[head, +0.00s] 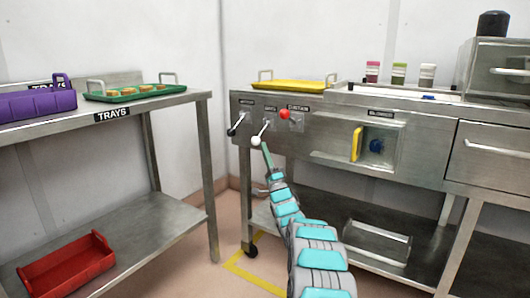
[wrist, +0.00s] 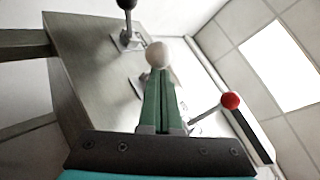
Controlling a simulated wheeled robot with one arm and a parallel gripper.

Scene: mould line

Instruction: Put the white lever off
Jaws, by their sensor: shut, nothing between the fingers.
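The white lever (head: 256,141) is on the front panel of the steel machine, between a black lever and a red one. Its stick slants down and left from its plate, with the round white knob at the low end. The knob also shows in the wrist view (wrist: 158,54), right at the tips of my fingers. My gripper (head: 265,147) is shut and empty, its green fingers (wrist: 161,76) together just below the knob. I cannot tell whether they touch it. The knob and fingers partly hide the lever's plate in the wrist view.
The black lever (head: 231,131) is close on the left and the red lever (head: 284,114) close on the right. A yellow tray (head: 290,86) lies on top of the machine. A steel table (head: 150,108) with trays stands at the left.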

